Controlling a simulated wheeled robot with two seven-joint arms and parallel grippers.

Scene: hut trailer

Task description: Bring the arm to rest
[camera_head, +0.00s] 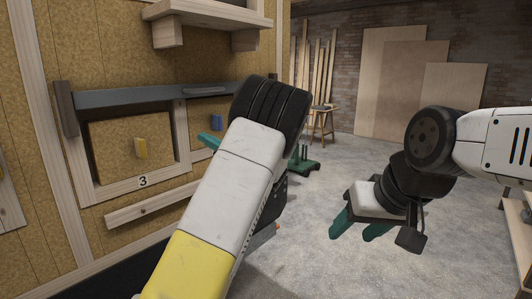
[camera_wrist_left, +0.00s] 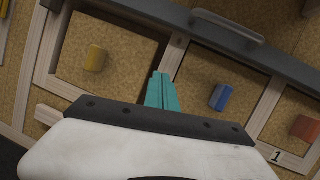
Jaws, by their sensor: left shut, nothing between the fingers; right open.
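My left arm (camera_head: 225,185) reaches up from the bottom of the head view, in front of the wooden wall panel. My left gripper (camera_head: 208,140) is mostly hidden behind its wrist there; only a teal fingertip shows. In the left wrist view the teal fingers of this gripper (camera_wrist_left: 161,90) are together and empty. They point at the panel between a yellow handle (camera_wrist_left: 95,59) and a blue handle (camera_wrist_left: 220,97). My right gripper (camera_head: 359,229) hangs over the floor at the right, its teal fingers apart with nothing between them.
A grey bar (camera_head: 150,95) with a pull handle crosses the panel above the recess marked 3. A wooden shelf (camera_head: 210,12) juts out above, and a slanted wooden ledge (camera_head: 150,205) sits below. A red-orange handle (camera_wrist_left: 304,128) shows at right. The concrete floor (camera_head: 320,190) has open room.

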